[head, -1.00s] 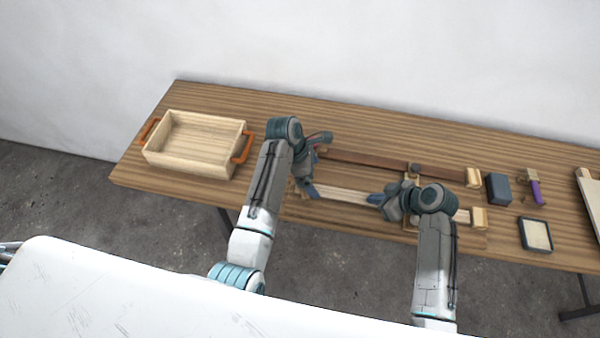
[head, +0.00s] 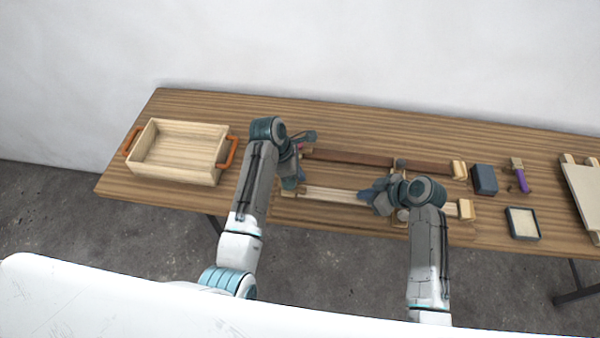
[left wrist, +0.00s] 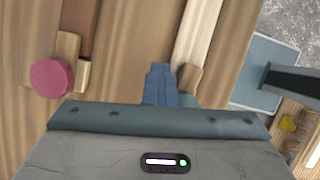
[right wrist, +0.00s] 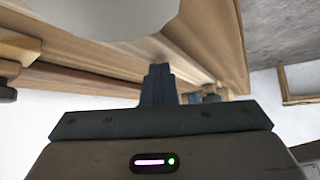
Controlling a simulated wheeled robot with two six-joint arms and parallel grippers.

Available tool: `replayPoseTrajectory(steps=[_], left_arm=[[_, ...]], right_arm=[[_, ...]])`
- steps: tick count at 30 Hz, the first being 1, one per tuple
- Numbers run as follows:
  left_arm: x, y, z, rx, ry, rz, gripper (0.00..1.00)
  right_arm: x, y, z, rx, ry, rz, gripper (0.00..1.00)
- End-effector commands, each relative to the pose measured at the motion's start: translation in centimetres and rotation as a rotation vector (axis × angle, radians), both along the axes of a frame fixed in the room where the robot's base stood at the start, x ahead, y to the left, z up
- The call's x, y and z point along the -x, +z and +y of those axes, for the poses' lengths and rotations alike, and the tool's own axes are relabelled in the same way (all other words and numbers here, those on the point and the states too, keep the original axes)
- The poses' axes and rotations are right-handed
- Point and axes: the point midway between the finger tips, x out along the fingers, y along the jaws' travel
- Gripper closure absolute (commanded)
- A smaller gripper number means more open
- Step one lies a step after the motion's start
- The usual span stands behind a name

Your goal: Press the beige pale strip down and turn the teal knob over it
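The beige pale strip (head: 335,196) lies along the front of a wooden fixture on the table. In the left wrist view the strip (left wrist: 199,35) ends at a small wooden block (left wrist: 190,78). My left gripper (head: 290,184) is shut and points down at the strip's left end. Its fingers (left wrist: 159,82) appear beside that end; contact cannot be told. A teal patch just behind the fingers, perhaps the teal knob (left wrist: 188,101), is mostly hidden. My right gripper (head: 380,197) is low over the strip's middle-right part, and its fingers (right wrist: 158,84) look shut.
A dark brown strip (head: 350,158) runs behind the pale one, with a pink knob (left wrist: 52,78) at its left end. A wooden tray with orange handles (head: 180,178) stands left. A blue-grey block (head: 484,180), purple-handled tool (head: 521,180) and framed pad (head: 522,223) lie right.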

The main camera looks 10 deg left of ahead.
Motion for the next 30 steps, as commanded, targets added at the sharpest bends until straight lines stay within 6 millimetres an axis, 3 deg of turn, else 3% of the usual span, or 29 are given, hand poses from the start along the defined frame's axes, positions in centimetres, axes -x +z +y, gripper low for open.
replayPoseTrajectory(steps=[5,11,15,24,30], left_arm=[[-0.1,-0.2,0.5,-0.003,0.109,0.002,1.00],[-0.2,-0.2,0.5,-0.004,0.118,0.002,1.00],[-0.1,-0.2,0.5,-0.004,0.118,0.004,0.77],[-0.1,-0.3,0.6,-0.007,0.117,0.006,0.77],[-0.2,1.1,0.6,-0.007,0.118,0.004,0.77]], right_arm=[[0.1,-0.2,0.0,0.000,0.001,0.004,1.00],[0.1,-0.1,0.0,0.000,0.001,0.002,1.00],[0.0,-0.1,0.0,-0.001,0.000,0.001,1.00],[0.0,-0.1,0.0,0.001,0.000,0.000,1.00],[0.0,-0.1,0.0,0.002,0.000,0.001,1.00]])
